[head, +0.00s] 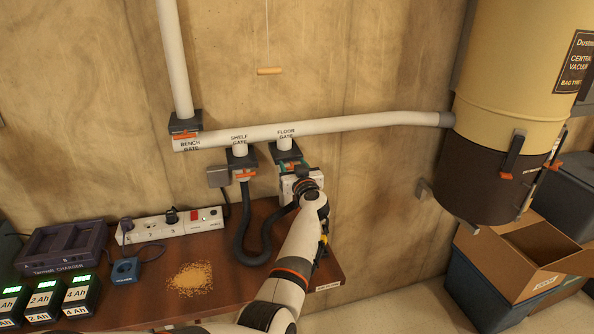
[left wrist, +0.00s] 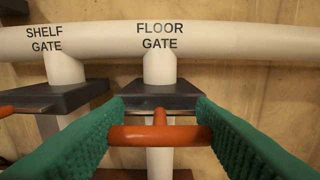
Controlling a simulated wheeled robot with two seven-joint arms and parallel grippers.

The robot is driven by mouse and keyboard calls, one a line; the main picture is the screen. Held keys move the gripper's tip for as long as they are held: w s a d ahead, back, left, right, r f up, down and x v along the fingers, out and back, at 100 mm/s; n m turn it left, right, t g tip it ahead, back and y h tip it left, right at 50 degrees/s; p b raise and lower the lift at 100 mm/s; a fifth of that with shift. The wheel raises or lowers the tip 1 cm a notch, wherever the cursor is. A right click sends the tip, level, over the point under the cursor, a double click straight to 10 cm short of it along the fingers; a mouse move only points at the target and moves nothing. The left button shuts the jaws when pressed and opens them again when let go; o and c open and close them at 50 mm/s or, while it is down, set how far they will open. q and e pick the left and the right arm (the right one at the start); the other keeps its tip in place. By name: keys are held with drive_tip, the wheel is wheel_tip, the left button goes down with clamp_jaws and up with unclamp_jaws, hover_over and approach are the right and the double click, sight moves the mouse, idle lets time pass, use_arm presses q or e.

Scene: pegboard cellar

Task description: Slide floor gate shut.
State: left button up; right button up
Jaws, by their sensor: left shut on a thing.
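The floor gate (head: 286,154) is a dark block under the white pipe stub labelled FLOOR GATE, right of the shelf gate. In the left wrist view the floor gate (left wrist: 158,102) is straight ahead, with its orange T-shaped handle (left wrist: 160,135) in front of it. My left gripper (head: 297,168) is at the floor gate; its green fingers (left wrist: 160,133) are on both ends of the handle's crossbar and shut on it. In the head view my wrist hides most of the handle. I cannot tell how far the slide sticks out. My right gripper is not in view.
The shelf gate (head: 242,158) with its orange handle and dark hose (head: 243,235) is close on the left. The bench gate (head: 185,127) is farther left. A power strip (head: 170,225), battery chargers and sawdust (head: 190,279) are on the bench. The vacuum drum (head: 495,160) stands right.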

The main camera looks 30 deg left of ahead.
use_arm(q)
drive_tip(key=shift+a+r, duration=0.1)
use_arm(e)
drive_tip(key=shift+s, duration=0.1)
use_arm(q)
drive_tip(key=o, duration=1.4)
drive_tip(key=shift+w, duration=0.2)
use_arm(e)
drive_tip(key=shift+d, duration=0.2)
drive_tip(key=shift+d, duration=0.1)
